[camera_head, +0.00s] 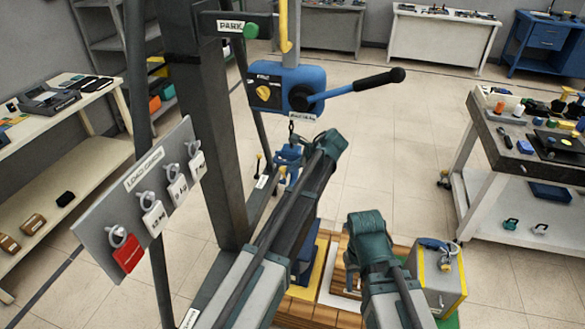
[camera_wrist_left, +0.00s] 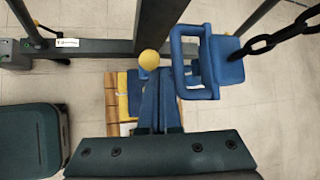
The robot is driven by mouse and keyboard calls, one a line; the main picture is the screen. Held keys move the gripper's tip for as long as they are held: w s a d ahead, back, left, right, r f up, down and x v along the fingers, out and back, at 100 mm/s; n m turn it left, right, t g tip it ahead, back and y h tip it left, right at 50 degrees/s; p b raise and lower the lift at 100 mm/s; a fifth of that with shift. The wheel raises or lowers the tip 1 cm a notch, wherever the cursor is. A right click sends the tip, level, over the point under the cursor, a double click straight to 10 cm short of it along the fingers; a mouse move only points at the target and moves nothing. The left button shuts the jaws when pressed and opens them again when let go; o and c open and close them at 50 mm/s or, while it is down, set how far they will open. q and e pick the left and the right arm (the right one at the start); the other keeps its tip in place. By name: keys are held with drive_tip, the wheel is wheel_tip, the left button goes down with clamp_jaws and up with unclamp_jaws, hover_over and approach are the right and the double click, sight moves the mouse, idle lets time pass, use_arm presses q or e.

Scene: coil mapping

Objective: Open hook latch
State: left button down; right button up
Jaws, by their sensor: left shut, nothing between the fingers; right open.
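A blue hook (camera_head: 288,157) hangs on a short chain below the blue hoist in the head view. In the left wrist view the hook (camera_wrist_left: 226,62) shows from above, with a blue frame-like loop on its left side and the dark chain at its right. A yellow ball knob (camera_wrist_left: 149,59) sits left of the loop. My left gripper (camera_wrist_left: 153,76) is shut and empty, its fingertips right at the knob; I cannot tell whether they touch it.
A dark post and a grey load-cards board (camera_head: 138,190) stand at the left. Wooden pallets (camera_head: 308,312) and a grey-yellow block (camera_head: 437,277) are below. Clear floor lies right of the hook.

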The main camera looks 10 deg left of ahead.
use_arm(q)
drive_tip(key=shift+r, duration=0.15)
idle(0.7)
drive_tip(key=shift+r+p, duration=0.7)
drive_tip(key=shift+p, duration=0.15)
wheel_tip(320, 180, down, 4)
drive_tip(key=w+d+b, duration=0.1)
drive_tip(key=d+b, duration=0.2)
drive_tip(key=b, duration=0.1)
drive_tip(key=p+v, duration=0.8)
drive_tip(key=v, duration=0.2)
drive_tip(key=shift+w+a+r, duration=0.2)
drive_tip(key=shift+r, duration=0.2)
